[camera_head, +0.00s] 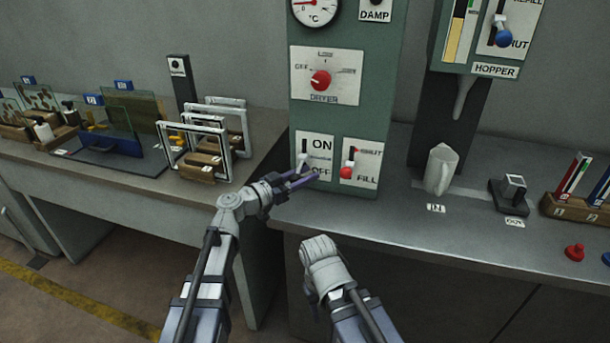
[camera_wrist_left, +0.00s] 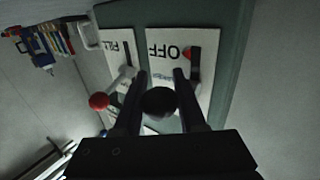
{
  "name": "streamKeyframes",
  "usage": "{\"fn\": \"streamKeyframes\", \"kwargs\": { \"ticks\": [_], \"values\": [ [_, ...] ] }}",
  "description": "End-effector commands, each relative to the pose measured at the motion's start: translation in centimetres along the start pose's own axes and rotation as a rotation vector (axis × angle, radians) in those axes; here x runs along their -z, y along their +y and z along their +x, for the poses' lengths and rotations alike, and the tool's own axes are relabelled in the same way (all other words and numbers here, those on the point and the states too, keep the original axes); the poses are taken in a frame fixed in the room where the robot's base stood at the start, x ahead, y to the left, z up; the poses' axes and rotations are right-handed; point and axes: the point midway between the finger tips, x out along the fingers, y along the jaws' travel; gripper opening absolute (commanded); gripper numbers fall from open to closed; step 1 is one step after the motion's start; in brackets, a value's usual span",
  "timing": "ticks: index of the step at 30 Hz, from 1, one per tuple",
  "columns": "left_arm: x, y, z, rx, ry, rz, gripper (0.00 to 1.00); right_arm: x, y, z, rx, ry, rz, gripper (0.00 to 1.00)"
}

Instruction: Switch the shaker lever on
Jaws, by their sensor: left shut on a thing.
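The shaker lever (camera_head: 304,158) is on the white ON/OFF panel (camera_head: 320,144), low on the green machine column. My left gripper (camera_head: 310,173) reaches this panel from the front, near the OFF label. In the left wrist view its two dark fingers (camera_wrist_left: 158,95) are shut on the lever's dark round knob (camera_wrist_left: 158,103). The OFF label (camera_wrist_left: 168,50) and part of the slot show just beyond the fingers. The ON label is hidden there, and the lever's exact place in its slot is hard to tell.
A SHUT/FILL panel with a red-knobbed lever (camera_head: 346,172) is close to the right; the red knob (camera_wrist_left: 98,101) also shows in the left wrist view. Framed sieves (camera_head: 207,147) stand on the left bench.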

Motion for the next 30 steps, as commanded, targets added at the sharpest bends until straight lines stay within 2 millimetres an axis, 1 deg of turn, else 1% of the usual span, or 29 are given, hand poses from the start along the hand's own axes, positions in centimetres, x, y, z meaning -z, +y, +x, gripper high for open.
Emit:
{"fn": "streamKeyframes", "kwargs": {
  "ticks": [1,6,7,30],
  "values": [
    [0.0,0.0,-0.01,0.0,0.0,0.0,0.21,0.0,0.0,0.0,0.0,0.0,0.0,0.5],
    [0.0,0.0,-0.01,0.0,0.0,0.0,0.02,0.0,0.0,0.0,0.0,0.0,0.0,0.5],
    [0.0,0.0,-0.01,0.0,0.0,0.0,0.0,0.0,0.0,0.0,0.0,0.0,0.0,0.5],
    [-0.01,0.0,-0.02,0.0,0.0,0.0,0.0,0.0,0.0,0.0,0.0,0.0,0.0,0.5]
  ]
}}
